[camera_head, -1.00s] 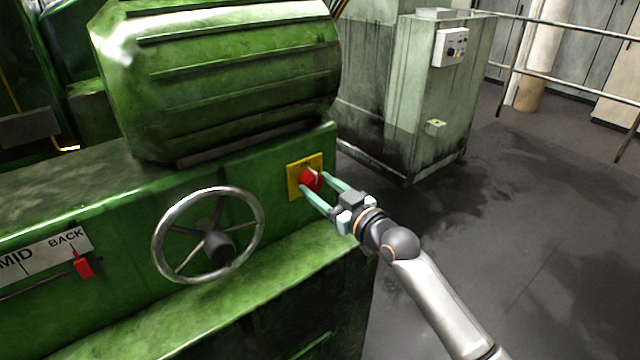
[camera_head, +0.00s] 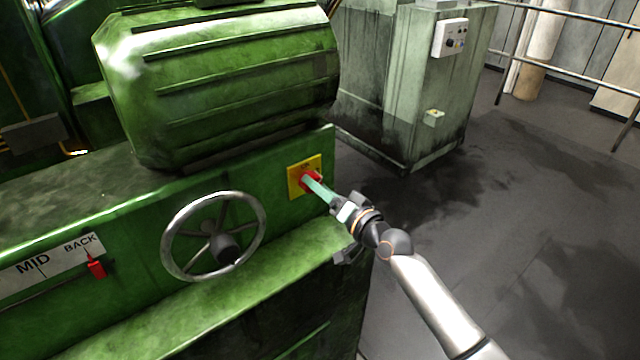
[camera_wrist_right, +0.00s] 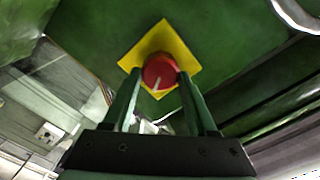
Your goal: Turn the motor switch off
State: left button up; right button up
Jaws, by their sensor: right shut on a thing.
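The motor switch is a round red knob (camera_head: 309,181) on a yellow square plate (camera_head: 294,185), fixed to the green machine's side. My right gripper (camera_head: 318,185) comes from the lower right, its green fingers shut on the red knob. In the right wrist view the red knob (camera_wrist_right: 160,72) sits between the fingertips of the right gripper (camera_wrist_right: 158,82), in front of the yellow plate (camera_wrist_right: 176,42). A pale mark on the knob points down and slightly left in that view. My left gripper is not in view.
A spoked handwheel (camera_head: 213,237) sticks out left of the switch. A red pointer (camera_head: 96,268) sits by a MID/BACK scale (camera_head: 42,264). A ribbed green motor housing (camera_head: 230,85) is above. A grey-green cabinet (camera_head: 405,90) stands behind; open floor lies right.

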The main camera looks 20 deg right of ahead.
jog(key=m+p, duration=0.1)
jog(key=m, duration=0.4)
jog(key=shift+m, duration=0.3)
dwell(0.5)
jog(key=o, duration=1.4)
jog(key=shift+c, duration=0.2)
jog(key=shift+f, duration=0.1)
jog(key=v, duration=1.2)
jog(key=shift+s+b, duration=0.2)
jog(key=shift+b, duration=0.2)
jog(key=shift+d, duration=0.1)
